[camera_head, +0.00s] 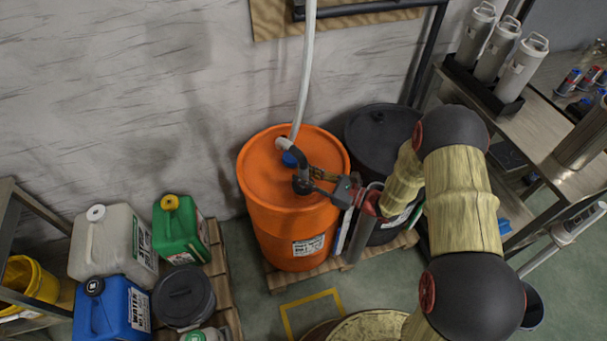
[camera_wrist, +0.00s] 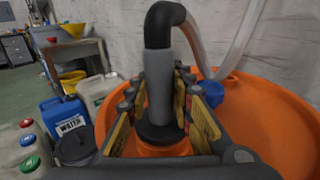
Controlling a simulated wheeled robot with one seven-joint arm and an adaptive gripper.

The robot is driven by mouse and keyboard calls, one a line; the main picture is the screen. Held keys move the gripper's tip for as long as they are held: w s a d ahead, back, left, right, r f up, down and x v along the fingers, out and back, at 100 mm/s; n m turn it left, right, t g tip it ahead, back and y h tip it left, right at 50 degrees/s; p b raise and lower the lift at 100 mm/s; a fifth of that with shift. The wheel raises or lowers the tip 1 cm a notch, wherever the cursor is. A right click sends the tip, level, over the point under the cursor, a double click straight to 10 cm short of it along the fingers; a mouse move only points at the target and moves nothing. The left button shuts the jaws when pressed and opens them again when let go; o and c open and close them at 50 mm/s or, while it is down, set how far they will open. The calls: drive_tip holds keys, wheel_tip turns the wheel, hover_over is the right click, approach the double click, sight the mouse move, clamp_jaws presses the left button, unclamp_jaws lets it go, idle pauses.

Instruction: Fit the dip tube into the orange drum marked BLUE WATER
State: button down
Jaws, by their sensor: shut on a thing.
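The orange drum (camera_head: 268,222) stands on a pallet against the wall. Its label (camera_head: 308,246) is too small to read. A blue cap (camera_head: 289,159) sits on its lid and also shows in the wrist view (camera_wrist: 209,92). My gripper (camera_head: 312,182) is over the lid, its yellow-padded fingers (camera_wrist: 160,122) shut around the grey upper part of the dip tube (camera_wrist: 159,88). The tube is about upright, with a black elbow and a pale hose (camera_head: 306,70) on top. Its black collar (camera_wrist: 160,135) appears at or just above the lid.
Green (camera_head: 181,230), blue (camera_head: 112,308) and white (camera_head: 112,243) canisters stand at left. A bench (camera_head: 535,130) with grey containers is at right.

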drive_tip(key=shift+f, duration=0.3)
drive_tip(key=c, duration=1.5)
unclamp_jaws()
drive_tip(key=shift+c, duration=0.2)
drive_tip(key=shift+o, duration=0.3)
drive_tip(key=shift+f, duration=0.1)
drive_tip(key=v, duration=1.2)
